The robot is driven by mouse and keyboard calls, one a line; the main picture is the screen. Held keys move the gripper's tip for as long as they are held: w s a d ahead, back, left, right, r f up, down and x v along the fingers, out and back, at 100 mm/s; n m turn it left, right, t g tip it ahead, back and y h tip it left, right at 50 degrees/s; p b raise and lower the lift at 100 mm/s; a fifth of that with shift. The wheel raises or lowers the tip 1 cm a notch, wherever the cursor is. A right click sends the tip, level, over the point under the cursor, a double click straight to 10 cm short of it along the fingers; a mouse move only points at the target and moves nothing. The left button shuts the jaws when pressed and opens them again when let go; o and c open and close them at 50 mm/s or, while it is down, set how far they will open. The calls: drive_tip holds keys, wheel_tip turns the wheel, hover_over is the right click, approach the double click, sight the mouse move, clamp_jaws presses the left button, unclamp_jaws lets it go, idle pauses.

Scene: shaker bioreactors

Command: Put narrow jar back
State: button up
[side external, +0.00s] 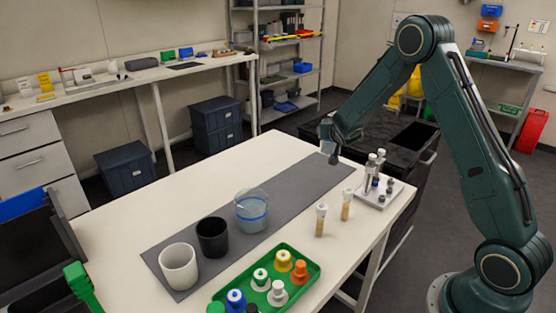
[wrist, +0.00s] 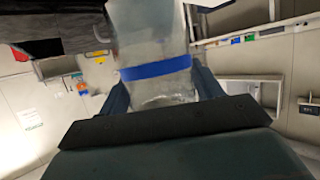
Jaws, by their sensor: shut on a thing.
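A clear narrow jar with a blue band (wrist: 155,50) fills the upper middle of the wrist view, between the two fingers of my gripper (wrist: 160,88). My gripper (side external: 329,141) is shut on this jar. In the side view it is above the far end of the dark grey mat (side external: 311,174), and the jar is small and partly hidden there by the fingers. A wider clear beaker with a blue band (side external: 252,212) stands on the mat, apart from my gripper.
A black cup (side external: 212,238) and a white cup (side external: 178,267) stand on the near mat. A green tray (side external: 308,284) holds several capped bottles. Two capped vials (side external: 321,220) (side external: 347,204) stand right of the mat. A rack (side external: 396,194) with vials sits near the table's right edge. The mat's far half is clear.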

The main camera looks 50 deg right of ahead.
sight(333, 151)
drive_tip(key=shift+f, duration=1.65)
drive_tip(key=shift+f, duration=1.9)
drive_tip(key=shift+f, duration=0.1)
drive_tip(key=o, duration=1.2)
drive_tip(key=shift+o, duration=0.2)
drive_tip(key=shift+v, duration=3.85)
drive_tip(key=shift+w, duration=0.1)
